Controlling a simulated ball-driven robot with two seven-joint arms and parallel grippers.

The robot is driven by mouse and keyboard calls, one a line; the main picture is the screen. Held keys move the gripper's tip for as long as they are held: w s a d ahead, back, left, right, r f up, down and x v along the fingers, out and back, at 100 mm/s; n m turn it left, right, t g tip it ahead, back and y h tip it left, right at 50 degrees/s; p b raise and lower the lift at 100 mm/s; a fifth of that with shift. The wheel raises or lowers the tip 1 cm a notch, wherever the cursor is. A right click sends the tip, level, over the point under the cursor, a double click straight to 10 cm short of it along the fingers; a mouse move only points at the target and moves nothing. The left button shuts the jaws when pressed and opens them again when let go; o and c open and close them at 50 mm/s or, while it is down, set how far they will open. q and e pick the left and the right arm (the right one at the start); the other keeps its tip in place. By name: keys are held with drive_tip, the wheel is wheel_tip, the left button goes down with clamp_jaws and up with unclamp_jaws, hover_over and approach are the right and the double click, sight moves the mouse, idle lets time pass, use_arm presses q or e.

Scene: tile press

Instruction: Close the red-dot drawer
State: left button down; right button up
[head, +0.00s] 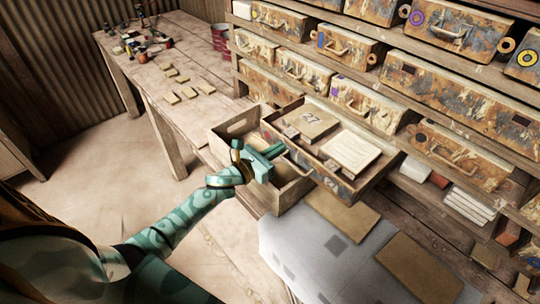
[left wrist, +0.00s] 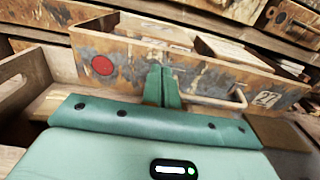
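The red-dot drawer (head: 328,180) stands pulled out of the cabinet in the head view, holding a card marked 27, a pale stack and small pieces. In the left wrist view its worn front shows the red dot (left wrist: 102,65) left of my fingers and a bar handle (left wrist: 215,101) to their right. My left gripper (head: 273,151) is at the drawer front, its two teal fingers (left wrist: 162,84) together and empty. The fingertips are against or very near the front panel; exact contact is unclear. My right gripper is in neither view.
An open wooden box or drawer (head: 219,138) sits lower, beside and below the red-dot drawer. The cabinet has rows of other drawers (head: 303,68). A workbench (head: 150,75) with tiles and tools is at left.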

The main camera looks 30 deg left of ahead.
sight(319, 121)
use_arm(q)
drive_tip(key=b+x, duration=1)
drive_tip(key=x, duration=0.8)
drive_tip(key=shift+d, duration=0.15)
drive_tip(key=shift+w+d, duration=0.1)
drive_tip(key=shift+w, duration=0.15)
drive_tip(key=shift+r+b, duration=0.2)
drive_tip(key=shift+b, duration=0.1)
drive_tip(key=shift+r, duration=0.15)
